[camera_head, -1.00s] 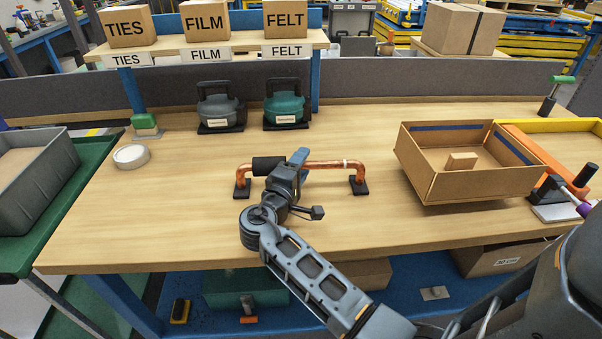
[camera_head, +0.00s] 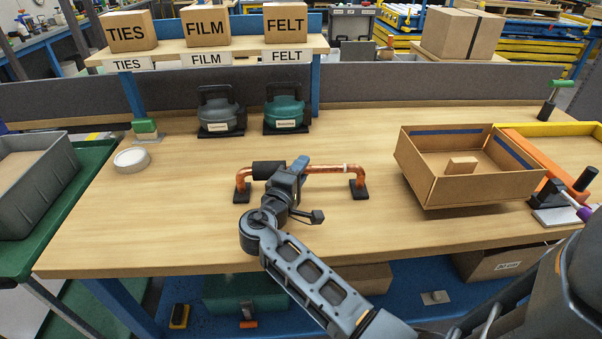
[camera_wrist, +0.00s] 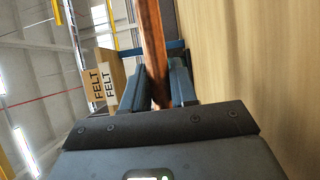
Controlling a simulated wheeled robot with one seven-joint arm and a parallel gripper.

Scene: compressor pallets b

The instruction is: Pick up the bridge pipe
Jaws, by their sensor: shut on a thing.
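The bridge pipe (camera_head: 326,169) is a copper pipe with bent-down ends and a black sleeve (camera_head: 268,169) on its left part. Its ends stand at two black foot blocks (camera_head: 359,189) on the wooden bench; I cannot tell whether they touch them. My gripper (camera_head: 299,166) is shut on the pipe's straight span, just right of the sleeve. In the wrist view the copper pipe (camera_wrist: 153,50) runs between the two fingers (camera_wrist: 160,90) of my gripper. My wrist hides a short part of the pipe in the head view.
An open cardboard box (camera_head: 430,184) with a small block inside stands to the right. Grey (camera_head: 220,112) and green (camera_head: 286,110) compressors stand at the back. A tape roll (camera_head: 132,160) lies at left. The bench front is clear.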

